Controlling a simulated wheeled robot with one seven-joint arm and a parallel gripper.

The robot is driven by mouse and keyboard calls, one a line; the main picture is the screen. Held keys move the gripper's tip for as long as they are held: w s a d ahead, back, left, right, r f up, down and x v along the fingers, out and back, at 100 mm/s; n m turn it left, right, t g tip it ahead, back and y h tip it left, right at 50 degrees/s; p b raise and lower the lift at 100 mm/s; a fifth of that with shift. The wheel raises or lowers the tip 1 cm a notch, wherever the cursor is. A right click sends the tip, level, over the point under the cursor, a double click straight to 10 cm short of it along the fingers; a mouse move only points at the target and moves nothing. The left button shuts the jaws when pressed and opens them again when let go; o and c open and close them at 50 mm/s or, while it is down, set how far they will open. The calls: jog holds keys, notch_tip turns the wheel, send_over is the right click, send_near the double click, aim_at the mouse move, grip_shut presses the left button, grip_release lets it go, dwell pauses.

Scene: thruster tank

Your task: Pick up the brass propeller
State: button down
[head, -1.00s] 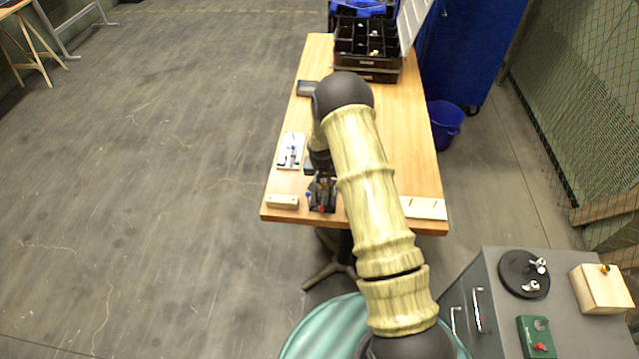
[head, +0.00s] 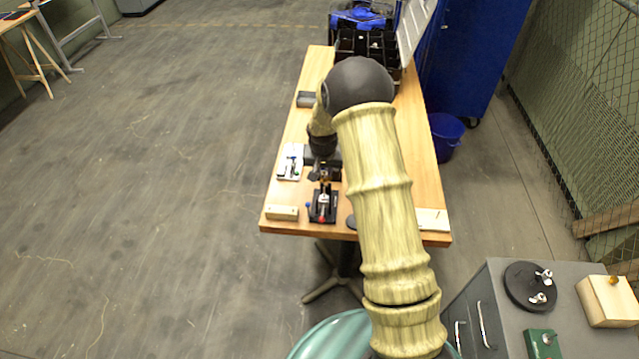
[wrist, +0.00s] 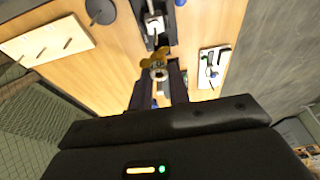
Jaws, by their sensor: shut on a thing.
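The brass propeller (wrist: 157,66) shows in the wrist view, between the two dark fingers of my gripper (wrist: 159,80). The gripper is shut on it. In the head view my gripper (head: 325,172) hangs over the wooden table, just behind and above a black fixture (head: 323,207) with a red knob. The propeller is a small brass spot there, hard to make out. In the wrist view the fixture's pale metal part (wrist: 154,24) lies beyond the propeller, and a gap seems to show between them.
A white board with small parts (head: 290,161) and a pale block (head: 282,213) lie on the table's left side. A pegged board (wrist: 46,38) lies on the other side. An open toolbox (head: 372,45) stands at the back. A grey cabinet (head: 505,320) stands front right.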

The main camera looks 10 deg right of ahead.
jog(key=shift+r, duration=0.95)
jog(key=shift+f, duration=0.2)
jog(key=s+a+f+n+y, duration=0.1)
jog(key=s+f+n, duration=0.2)
jog(key=s+f, duration=0.9)
jog(key=s, duration=0.3)
jog(key=shift+s+f+n, duration=0.25)
jog(key=shift+f+n, duration=0.05)
jog(key=shift+f, duration=0.05)
